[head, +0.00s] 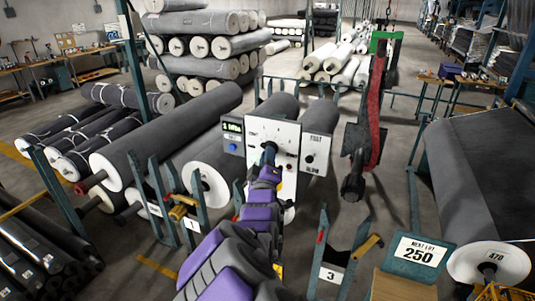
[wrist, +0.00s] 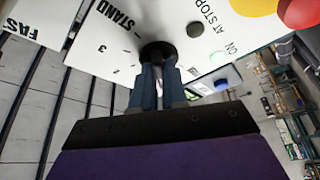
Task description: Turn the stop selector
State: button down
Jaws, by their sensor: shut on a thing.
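A white control panel (head: 283,135) stands upright in the middle of the head view. In the wrist view the panel (wrist: 100,62) fills the top, tilted. A round black knob (wrist: 158,50) sits on it amid a ring of marks, with "STAND" and a few numbers beside it. My gripper (wrist: 157,72) is shut on this knob, its two blue-grey fingers pressed together at it. In the head view my gripper (head: 268,157) reaches the panel's face and hides part of the knob. Which way the knob points is hidden by the fingers.
A dark button (wrist: 195,30), a green button (wrist: 220,56), and yellow (wrist: 254,6) and red (wrist: 300,12) round parts are on the panel.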

jog(key=shift+a+n, duration=0.1)
jog(key=shift+n, duration=0.5)
